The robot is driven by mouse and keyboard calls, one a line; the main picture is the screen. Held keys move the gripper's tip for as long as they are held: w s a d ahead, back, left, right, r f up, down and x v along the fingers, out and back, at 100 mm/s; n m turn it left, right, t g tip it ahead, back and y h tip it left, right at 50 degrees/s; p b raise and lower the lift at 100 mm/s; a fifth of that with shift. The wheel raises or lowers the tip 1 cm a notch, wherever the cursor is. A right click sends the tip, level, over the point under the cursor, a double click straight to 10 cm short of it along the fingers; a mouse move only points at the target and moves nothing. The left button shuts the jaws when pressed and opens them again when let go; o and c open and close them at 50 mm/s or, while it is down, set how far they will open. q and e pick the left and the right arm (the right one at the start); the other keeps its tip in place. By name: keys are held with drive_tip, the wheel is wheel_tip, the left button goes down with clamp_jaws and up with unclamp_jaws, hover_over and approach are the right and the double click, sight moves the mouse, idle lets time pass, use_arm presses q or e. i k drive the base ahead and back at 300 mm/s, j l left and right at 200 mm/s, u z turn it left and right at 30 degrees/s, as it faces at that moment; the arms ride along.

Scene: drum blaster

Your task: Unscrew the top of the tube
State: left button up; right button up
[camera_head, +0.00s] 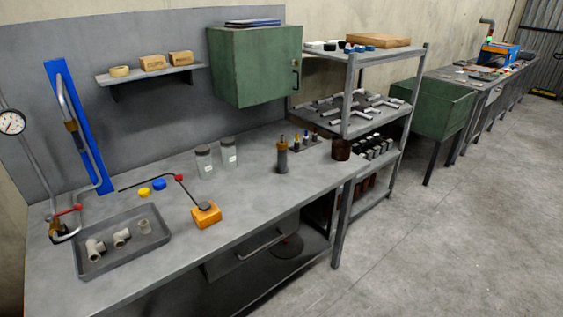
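A dark upright tube (282,160) stands on the grey workbench, right of its middle. Two clear jars with grey lids, a left jar (205,162) and a right jar (229,152), stand to the left of the tube. Neither of my grippers shows in the head view.
The workbench (265,208) has free room in front of the tube. An orange block (206,215) with a red-handled rod and a dark tray (110,262) of fittings lie left. A brown container (341,149) stands right. A green cabinet (250,70) hangs above.

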sight(282, 168)
drive_tip(key=l+u, duration=0.45)
drive_tip(key=l, duration=0.7)
drive_tip(key=l+u, duration=0.4)
drive_tip(key=l, duration=0.75)
drive_tip(key=k, duration=0.05)
